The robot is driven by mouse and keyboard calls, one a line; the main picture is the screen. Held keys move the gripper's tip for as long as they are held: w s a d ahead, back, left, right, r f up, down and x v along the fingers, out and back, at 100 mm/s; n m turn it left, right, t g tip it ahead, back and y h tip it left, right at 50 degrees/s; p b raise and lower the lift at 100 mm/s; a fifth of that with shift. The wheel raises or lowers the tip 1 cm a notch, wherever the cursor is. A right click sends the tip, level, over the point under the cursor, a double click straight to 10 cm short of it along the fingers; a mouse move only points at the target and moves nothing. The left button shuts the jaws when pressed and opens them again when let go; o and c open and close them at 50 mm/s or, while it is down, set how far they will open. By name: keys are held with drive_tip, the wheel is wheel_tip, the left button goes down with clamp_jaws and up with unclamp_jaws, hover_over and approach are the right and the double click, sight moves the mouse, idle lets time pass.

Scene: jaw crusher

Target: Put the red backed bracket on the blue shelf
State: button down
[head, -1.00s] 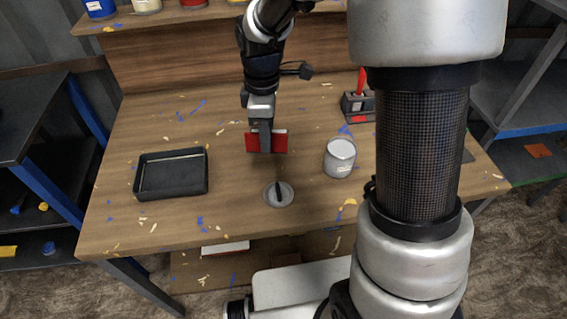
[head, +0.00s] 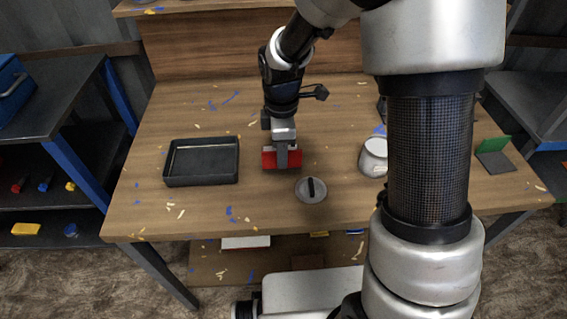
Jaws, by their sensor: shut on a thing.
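The red backed bracket (head: 295,160) is in my gripper (head: 282,161), its red face showing on both sides of the fingers. My gripper is shut on it and points down over the workbench, between the black tray and the round lid. The frame does not show clearly whether the bracket is clear of the wood. The rest of the bracket is hidden by the fingers. A dark shelf unit with blue posts (head: 102,92) stands at the left; I cannot tell surely that it is the blue shelf.
A black tray (head: 168,181) lies left of my gripper on the workbench (head: 260,215). A grey lid with a black handle (head: 300,197) and a pale can (head: 372,158), partly behind my arm, are to the right. A green backed bracket (head: 494,146) stands farther right. A blue box (head: 14,84) sits on the left unit.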

drive_tip(key=shift+f, duration=1.35)
drive_tip(key=shift+f, duration=0.15)
drive_tip(key=c, duration=2.4)
unclamp_jaws()
drive_tip(key=shift+f+b, duration=0.1)
drive_tip(key=shift+b, duration=0.2)
drive_tip(key=o, duration=0.5)
